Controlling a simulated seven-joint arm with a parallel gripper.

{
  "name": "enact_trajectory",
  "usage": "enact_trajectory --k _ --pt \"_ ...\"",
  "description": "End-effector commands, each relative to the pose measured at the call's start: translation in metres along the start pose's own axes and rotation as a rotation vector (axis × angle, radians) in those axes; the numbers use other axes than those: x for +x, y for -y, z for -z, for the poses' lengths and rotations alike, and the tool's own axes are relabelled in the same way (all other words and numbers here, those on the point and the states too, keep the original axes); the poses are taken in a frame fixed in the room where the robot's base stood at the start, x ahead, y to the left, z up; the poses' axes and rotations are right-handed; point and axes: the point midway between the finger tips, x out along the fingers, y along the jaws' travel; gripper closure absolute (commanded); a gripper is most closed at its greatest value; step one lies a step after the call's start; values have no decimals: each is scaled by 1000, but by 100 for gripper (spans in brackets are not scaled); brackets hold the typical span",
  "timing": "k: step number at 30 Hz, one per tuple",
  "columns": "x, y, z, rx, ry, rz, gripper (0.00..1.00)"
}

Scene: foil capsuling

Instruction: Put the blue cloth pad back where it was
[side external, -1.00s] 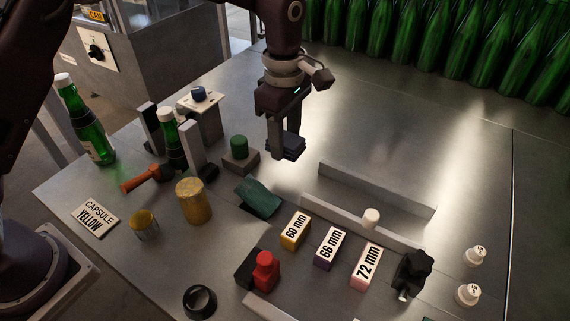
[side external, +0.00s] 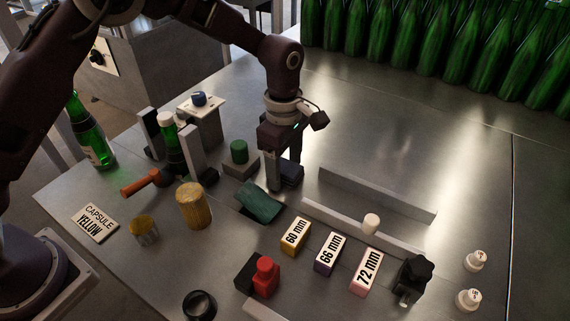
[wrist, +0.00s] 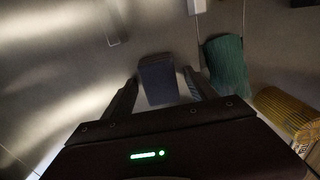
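The blue cloth pad (side external: 291,173) is a small dark-blue block that appears to rest on the metal table, right of the green cloth. In the wrist view the pad (wrist: 158,80) lies between my two fingertips, with a narrow gap on each side. My gripper (side external: 284,178) points down, low over the table at the pad, with its fingers spread apart. In the side view the near finger partly hides the pad.
A green cloth (side external: 260,203) lies close to the left. A block with a green knob (side external: 239,158) stands behind it. Grey rails (side external: 376,195) lie to the right. Labelled size blocks (side external: 329,254) stand in front. The table behind the rails is clear.

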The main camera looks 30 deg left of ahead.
Motion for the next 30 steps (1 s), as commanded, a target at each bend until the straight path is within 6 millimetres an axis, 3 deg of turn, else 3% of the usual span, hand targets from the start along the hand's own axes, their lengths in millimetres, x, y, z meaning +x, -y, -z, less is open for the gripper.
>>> enact_trajectory --k 6,15,19,30 --pt "-10 -1 0 0 1 -3 34" --pt "-89 -1 0 0 1 -6 34" --pt "-112 -1 -1 1 1 -3 34" --pt "-125 1 0 4 1 -1 34"
